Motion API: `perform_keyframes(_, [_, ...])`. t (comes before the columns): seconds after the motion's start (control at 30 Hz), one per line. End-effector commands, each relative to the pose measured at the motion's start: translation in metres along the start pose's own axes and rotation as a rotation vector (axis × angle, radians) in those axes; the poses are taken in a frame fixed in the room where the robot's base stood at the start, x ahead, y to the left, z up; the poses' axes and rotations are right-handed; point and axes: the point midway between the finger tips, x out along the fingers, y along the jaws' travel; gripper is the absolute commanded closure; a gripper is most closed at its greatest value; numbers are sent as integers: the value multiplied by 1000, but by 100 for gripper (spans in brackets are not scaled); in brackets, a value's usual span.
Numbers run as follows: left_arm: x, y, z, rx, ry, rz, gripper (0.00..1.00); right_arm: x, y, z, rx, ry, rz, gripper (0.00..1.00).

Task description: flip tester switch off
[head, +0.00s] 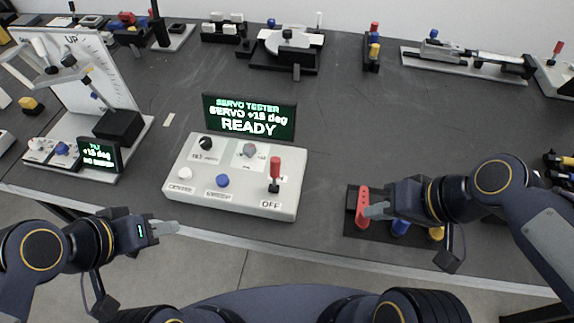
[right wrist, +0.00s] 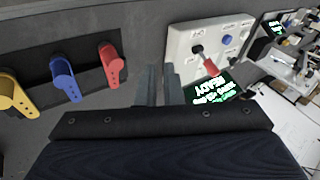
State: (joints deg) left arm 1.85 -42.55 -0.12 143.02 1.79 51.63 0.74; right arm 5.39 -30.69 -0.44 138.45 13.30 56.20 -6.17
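The servo tester (head: 235,205) is a pale box near the table's front edge. Its red-capped switch lever (head: 275,167) stands above the printed OFF label (head: 270,204); in the right wrist view the red cap (right wrist: 211,68) leans toward the screen side. The screen (head: 250,118) reads "SERVO TESTER, SERVO +15 deg, READY". My right gripper (head: 375,210) is right of the tester, over the red handle's side, apart from the lever; its fingers (right wrist: 162,85) show a narrow empty gap. My left gripper (head: 165,228) is in front of the table edge, left of the tester; its finger gap is hidden.
Red (right wrist: 110,65), blue (right wrist: 65,80) and yellow (right wrist: 15,95) handles sit on a dark plate near my right gripper. The tester also has a black knob (head: 205,142), a white button (head: 185,173) and a blue button (head: 222,181). A servo stand (head: 122,125) is at left. Mid-table is clear.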

Motion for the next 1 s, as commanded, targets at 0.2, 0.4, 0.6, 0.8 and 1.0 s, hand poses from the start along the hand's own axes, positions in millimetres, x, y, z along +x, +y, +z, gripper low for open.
perform_keyframes(0.2, [23,-10,12,0,0,0,64,45,-13,-22,142,-222,-260,100])
perform_keyframes(0.4, [39,-18,20,0,0,0,64,83,-19,-62,284,-318,-540,100])
perform_keyframes(0.6, [52,-24,26,0,0,0,64,121,-5,-109,428,-305,-796,100])
perform_keyframes(0.8, [59,-27,30,0,0,0,64,145,12,-140,518,-249,-943,100])
perform_keyframes(1.0, [60,-27,30,0,0,0,64,151,18,-149,542,-224,-983,100])
